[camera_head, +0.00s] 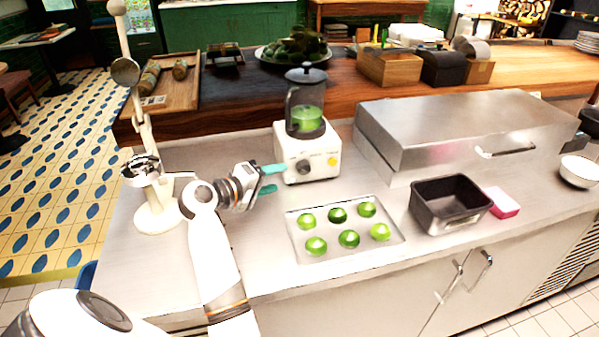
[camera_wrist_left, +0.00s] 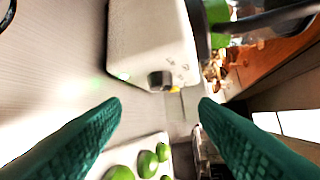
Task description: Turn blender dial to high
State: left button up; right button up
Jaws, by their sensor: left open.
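The blender (camera_head: 306,150) stands on the steel counter, with a cream base, a clear jar of green contents and a dark lid. Its dark round dial (camera_head: 303,166) is on the front face, left of a yellow button (camera_head: 332,161). In the left wrist view the base (camera_wrist_left: 150,45) and the protruding dial (camera_wrist_left: 160,80) show ahead between the fingers. My left gripper (camera_head: 268,179) has green fingers, is open and empty, and is just left of the base's front, apart from the dial. Which setting the dial points to is too small to tell. My right gripper is not visible.
A tray (camera_head: 345,255) of several green limes lies in front of the blender. A dark metal pan (camera_head: 450,205), a pink box (camera_head: 502,203) and a large steel box (camera_head: 460,125) are to the right. A white lever press (camera_head: 155,210) stands at left.

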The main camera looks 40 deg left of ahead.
aim_at(302, 171)
pick_arm(q)
jog(key=x, duration=0.9)
jog(key=shift+d+p, duration=0.1)
jog(key=shift+p, duration=0.2)
